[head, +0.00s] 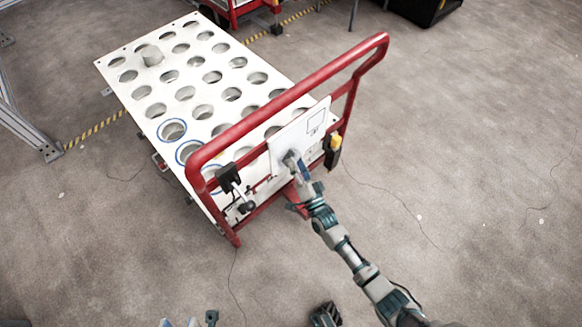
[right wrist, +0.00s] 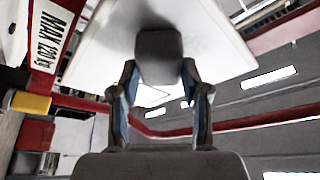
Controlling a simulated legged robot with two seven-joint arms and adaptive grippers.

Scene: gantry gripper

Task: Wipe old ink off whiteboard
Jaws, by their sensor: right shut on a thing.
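The whiteboard (head: 287,133) is a white panel on the red handle end of the cart, tilted in the head view. Dark ink lines (head: 316,120), one like a box outline, show on its right part. In the right wrist view the eraser (right wrist: 158,58) sits between the two fingertips, in front of the whiteboard (right wrist: 100,50). I cannot tell whether it touches the board. Small parts at the bottom edge of the head view may be my left gripper; its state is unclear.
The cart has a white top (head: 140,60) with rows of round holes and a red handle frame (head: 290,95). A black clamp-like device (head: 229,177) is left of the board, and a yellow and black item (head: 334,148) right of it. The floor to the right is clear.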

